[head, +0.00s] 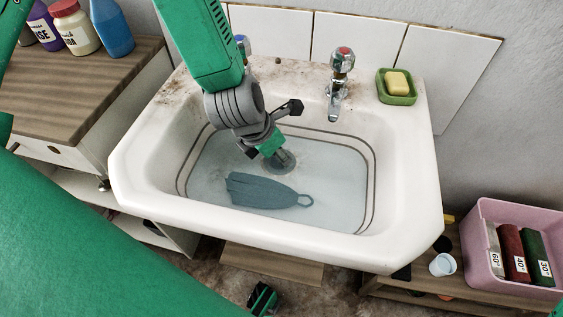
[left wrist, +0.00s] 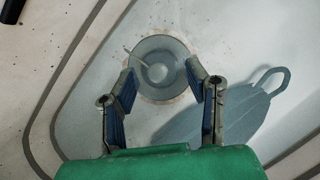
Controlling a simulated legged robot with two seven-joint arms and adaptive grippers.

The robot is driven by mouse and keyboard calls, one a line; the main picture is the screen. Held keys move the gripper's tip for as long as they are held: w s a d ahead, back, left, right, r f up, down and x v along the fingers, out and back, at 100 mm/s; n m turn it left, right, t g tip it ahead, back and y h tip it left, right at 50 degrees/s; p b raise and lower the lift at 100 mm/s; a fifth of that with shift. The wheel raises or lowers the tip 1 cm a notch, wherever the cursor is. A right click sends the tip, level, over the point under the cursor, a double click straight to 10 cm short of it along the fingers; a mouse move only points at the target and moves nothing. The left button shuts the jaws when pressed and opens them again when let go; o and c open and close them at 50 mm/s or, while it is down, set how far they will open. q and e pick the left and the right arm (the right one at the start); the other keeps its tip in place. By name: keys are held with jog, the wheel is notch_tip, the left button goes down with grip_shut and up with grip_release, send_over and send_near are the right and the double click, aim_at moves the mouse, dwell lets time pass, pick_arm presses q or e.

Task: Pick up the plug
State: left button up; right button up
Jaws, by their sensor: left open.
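The plug (left wrist: 158,74) is a round grey disc with a raised middle. It sits at the drain on the floor of the white basin (head: 405,215), under shallow water. In the head view the plug (head: 284,162) is partly hidden by my left gripper (head: 272,151), which points down into the basin. In the left wrist view my left gripper (left wrist: 160,82) is open and empty, with one fingertip near each side of the plug. I cannot tell whether the fingertips touch it. My right gripper is not in view.
A flat blue-grey piece with a loop (head: 262,190) lies in the water beside the plug, near the gripper's right finger. A chrome tap (head: 340,75) and a green soap dish (head: 396,98) with yellow soap are on the back rim. Bottles stand on the wooden counter (head: 90,88).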

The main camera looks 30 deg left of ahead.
pick_arm(q)
jog(key=shift+w+a+f, duration=0.1)
jog(key=shift+w+f, duration=0.2)
jog(key=shift+f, duration=0.45)
grip_shut()
jog(key=shift+r, duration=0.1)
